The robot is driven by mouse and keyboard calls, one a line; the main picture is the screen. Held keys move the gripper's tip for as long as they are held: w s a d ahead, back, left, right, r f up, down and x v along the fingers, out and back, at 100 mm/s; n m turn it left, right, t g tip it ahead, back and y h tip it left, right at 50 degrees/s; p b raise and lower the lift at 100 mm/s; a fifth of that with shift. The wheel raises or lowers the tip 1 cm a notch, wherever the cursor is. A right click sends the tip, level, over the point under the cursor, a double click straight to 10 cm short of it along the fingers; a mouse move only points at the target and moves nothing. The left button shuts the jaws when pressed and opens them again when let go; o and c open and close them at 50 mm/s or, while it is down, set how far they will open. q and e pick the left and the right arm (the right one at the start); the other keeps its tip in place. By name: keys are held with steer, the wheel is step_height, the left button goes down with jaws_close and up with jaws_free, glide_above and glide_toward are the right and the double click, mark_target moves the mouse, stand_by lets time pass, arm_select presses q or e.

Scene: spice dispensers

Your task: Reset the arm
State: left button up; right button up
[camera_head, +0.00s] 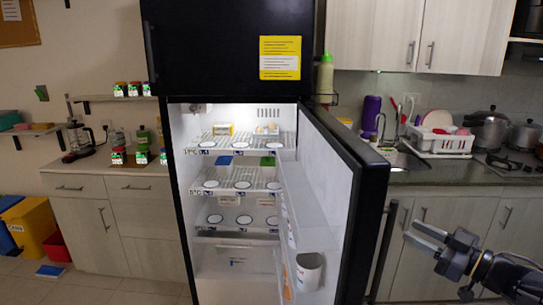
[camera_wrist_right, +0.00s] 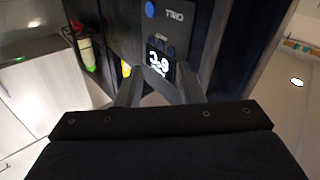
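My right gripper (camera_head: 409,229) is at the right of the head view, in front of the lower cabinets and to the right of the open fridge door (camera_head: 345,165). Its two fingers are apart with nothing between them. In the right wrist view the gripper (camera_wrist_right: 158,82) also shows open and empty. Beyond its fingers is a dark panel with a lit display (camera_wrist_right: 160,65). My left gripper is in neither view.
The black fridge (camera_head: 225,50) stands in the middle with its lower door swung open to the right. White round discs lie on its shelves (camera_head: 240,187). A counter with a dish rack (camera_head: 440,143) and pots is behind my right gripper. Spice dispensers (camera_head: 118,155) stand at the left.

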steer(key=s+d+r+m+t+h, duration=0.2)
steer(key=s+d+r+m+h, duration=0.25)
steer(key=m+h, duration=0.8)
steer(key=s+a+f+g+y+p, duration=0.1)
steer(key=s+a+f+g+y, duration=0.1)
steer(key=s+a+f+g, duration=0.3)
steer(key=s+a+f+n+g+y, duration=0.1)
steer(key=s+a+f+g+y, duration=0.1)
steer(key=s+a+f+g, duration=0.3)
steer(key=s+a+f, duration=0.4)
steer(key=s+a, duration=0.5)
steer(key=s, duration=0.3)
steer(key=shift+a+f+g+p, duration=0.2)
steer(key=shift+a+g+p, duration=0.05)
steer(key=shift+g+p, duration=0.15)
steer(key=shift+n+y, duration=0.25)
